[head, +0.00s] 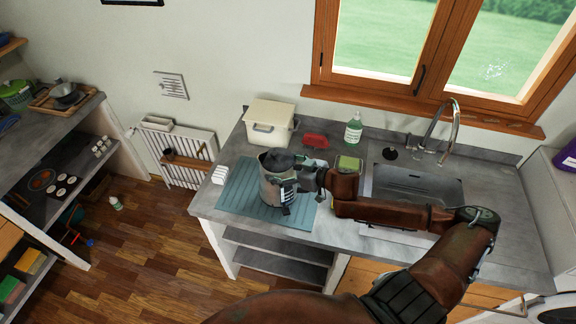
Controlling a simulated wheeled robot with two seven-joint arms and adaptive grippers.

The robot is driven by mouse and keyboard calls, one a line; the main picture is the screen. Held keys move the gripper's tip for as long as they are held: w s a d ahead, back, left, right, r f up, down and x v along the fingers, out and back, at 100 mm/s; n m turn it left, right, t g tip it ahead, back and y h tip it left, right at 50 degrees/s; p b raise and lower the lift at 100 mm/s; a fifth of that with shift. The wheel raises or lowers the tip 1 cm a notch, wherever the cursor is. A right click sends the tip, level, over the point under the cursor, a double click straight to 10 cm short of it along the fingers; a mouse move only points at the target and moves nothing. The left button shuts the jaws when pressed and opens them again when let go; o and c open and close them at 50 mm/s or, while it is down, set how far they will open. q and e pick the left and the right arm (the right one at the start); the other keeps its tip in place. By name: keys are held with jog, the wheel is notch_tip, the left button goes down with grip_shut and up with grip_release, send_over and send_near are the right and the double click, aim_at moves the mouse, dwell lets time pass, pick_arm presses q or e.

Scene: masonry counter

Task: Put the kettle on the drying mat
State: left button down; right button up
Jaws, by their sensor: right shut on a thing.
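The grey metal kettle (273,188) is upright over the teal drying mat (238,194) on the counter. My right gripper (292,186) is shut on the kettle from its right side and covers part of it. The kettle's base looks level with the mat, but I cannot tell whether it touches it. The ribbed mat shows to the left of the kettle and in front of it. My left gripper is not in view.
Behind the mat stand a cream bin (270,124), a red item (315,140) and a green soap bottle (353,131). The sink (420,182) with its tall tap (453,125) is to the right.

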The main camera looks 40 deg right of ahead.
jog(key=shift+x, duration=0.85)
notch_tip(320, 180, down, 3)
jog(key=shift+s+f, duration=0.1)
jog(key=shift+s, duration=0.05)
jog(key=o, duration=2)
jog(key=shift+s+f, duration=0.1)
jog(key=shift+f, duration=0.1)
jog(key=shift+o, duration=0.2)
jog(key=shift+d, duration=0.1)
jog(key=v, duration=1.2)
